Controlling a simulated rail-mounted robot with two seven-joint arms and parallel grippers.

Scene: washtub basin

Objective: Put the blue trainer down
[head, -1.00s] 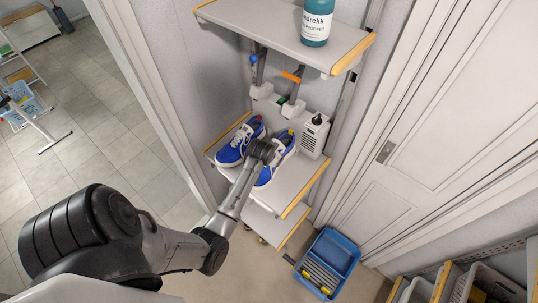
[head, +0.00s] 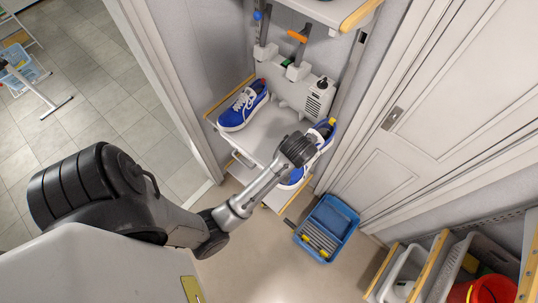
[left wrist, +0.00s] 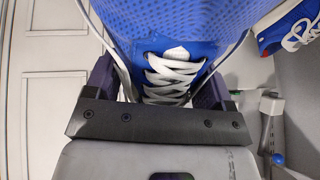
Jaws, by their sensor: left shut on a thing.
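My left gripper (head: 306,152) is shut on a blue trainer (head: 325,133) with white laces and a white sole edge. The trainer is at the right side of the shelf (head: 262,137), partly hidden by my gripper; I cannot tell whether it touches the shelf. In the left wrist view the held trainer's blue upper and white laces (left wrist: 170,75) fill the middle, between the jaws. A second blue trainer (head: 243,106) stands on the shelf's left part and shows at the upper right of the left wrist view (left wrist: 292,27). My right gripper is not in view.
A white box-like container (head: 318,98) stands at the shelf's back right. A blue tray (head: 341,213) lies on the floor below, right of the shelf. A white door (head: 440,120) is to the right. The middle of the shelf is bare.

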